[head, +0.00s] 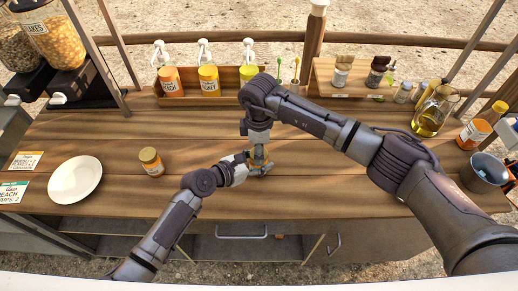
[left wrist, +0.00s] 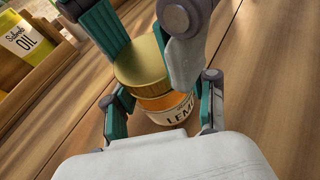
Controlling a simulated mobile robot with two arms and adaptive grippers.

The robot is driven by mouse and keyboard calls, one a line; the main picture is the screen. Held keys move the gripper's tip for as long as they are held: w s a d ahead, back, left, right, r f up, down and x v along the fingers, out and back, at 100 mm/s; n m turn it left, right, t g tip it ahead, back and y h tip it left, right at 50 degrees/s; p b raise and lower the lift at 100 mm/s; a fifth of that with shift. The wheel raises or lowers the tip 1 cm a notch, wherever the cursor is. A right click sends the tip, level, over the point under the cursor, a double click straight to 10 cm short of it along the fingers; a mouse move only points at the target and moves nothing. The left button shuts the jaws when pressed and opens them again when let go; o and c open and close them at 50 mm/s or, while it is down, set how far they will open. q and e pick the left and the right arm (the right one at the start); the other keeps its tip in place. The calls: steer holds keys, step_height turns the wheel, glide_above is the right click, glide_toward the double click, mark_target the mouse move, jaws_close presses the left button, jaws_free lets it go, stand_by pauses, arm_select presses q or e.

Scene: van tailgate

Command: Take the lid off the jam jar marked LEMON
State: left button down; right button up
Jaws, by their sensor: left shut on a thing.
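The jam jar (left wrist: 172,108) has orange contents and a white label on which "LEM" can be read. Its gold lid (left wrist: 141,66) sits at the top of it; I cannot tell whether it is loose. My left gripper (head: 250,160) is shut on the jar low on its body, with a finger on either side in the left wrist view. My right gripper (head: 260,152) comes down from above, its fingers around the lid. I cannot tell whether they press on it. In the head view the two grippers largely hide the jar.
Another gold-lidded jar (head: 151,161) stands to the left, beside a white plate (head: 75,180). A wooden rack (head: 225,99) with pump bottles is behind. A glass oil jug (head: 433,115) and a grey pot (head: 484,172) stand at the right. The counter between plate and jars is clear.

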steer(key=n, duration=0.7)
steer(key=shift+w+r, duration=0.1)
steer(key=shift+c, duration=0.2)
steer(key=n, duration=0.2)
steer(key=shift+n, duration=0.3)
steer(key=n, duration=1.9)
steer(key=shift+n, duration=0.4)
steer(key=n, duration=1.2)
steer(key=shift+r, duration=0.1)
steer(key=n, duration=1.2)
steer(key=shift+n, duration=0.3)
steer(key=shift+r, duration=0.2)
steer(key=shift+r, duration=0.9)
